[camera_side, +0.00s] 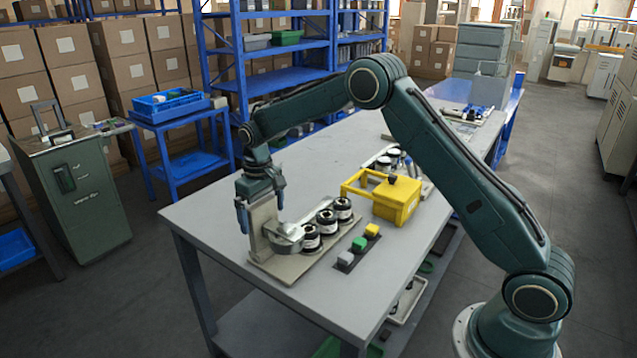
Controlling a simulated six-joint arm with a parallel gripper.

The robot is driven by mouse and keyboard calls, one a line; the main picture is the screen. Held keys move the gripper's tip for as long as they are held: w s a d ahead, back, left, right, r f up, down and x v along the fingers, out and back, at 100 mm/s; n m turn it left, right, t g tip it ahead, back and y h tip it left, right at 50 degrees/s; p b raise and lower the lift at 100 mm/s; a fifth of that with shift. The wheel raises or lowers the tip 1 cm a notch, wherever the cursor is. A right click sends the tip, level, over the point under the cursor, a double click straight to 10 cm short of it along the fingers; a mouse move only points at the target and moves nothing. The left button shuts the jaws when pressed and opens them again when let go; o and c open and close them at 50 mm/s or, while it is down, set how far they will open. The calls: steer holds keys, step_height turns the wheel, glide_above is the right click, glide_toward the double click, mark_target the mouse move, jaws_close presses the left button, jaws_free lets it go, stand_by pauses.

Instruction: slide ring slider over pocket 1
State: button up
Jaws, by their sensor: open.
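A beige fixture (283,266) lies at the near left end of the grey table, with an upright beige plate at its left end. A pale grey rounded piece (284,236), which looks like the ring slider, sits beside the upright plate. Several black-and-white rolls stand in a row to its right; the nearest roll (311,239) is close beside it. Pocket numbers cannot be read. My gripper (261,210) points down with its fingers apart, one on each side of the upright plate's top. I cannot tell whether the fingers touch it.
A yellow box with a frame (396,201) stands behind and right of the rolls. A strip with grey, green (359,243) and yellow blocks lies in front of it. More rolls (383,164) stand farther back. The table's left rear is clear.

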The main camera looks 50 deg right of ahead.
steer(key=shift+c, duration=0.2)
steer(key=c, duration=1.3)
steer(key=shift+o, duration=0.2)
steer(key=d, duration=0.8)
steer(key=shift+d, duration=0.3)
steer(key=o, duration=1.3)
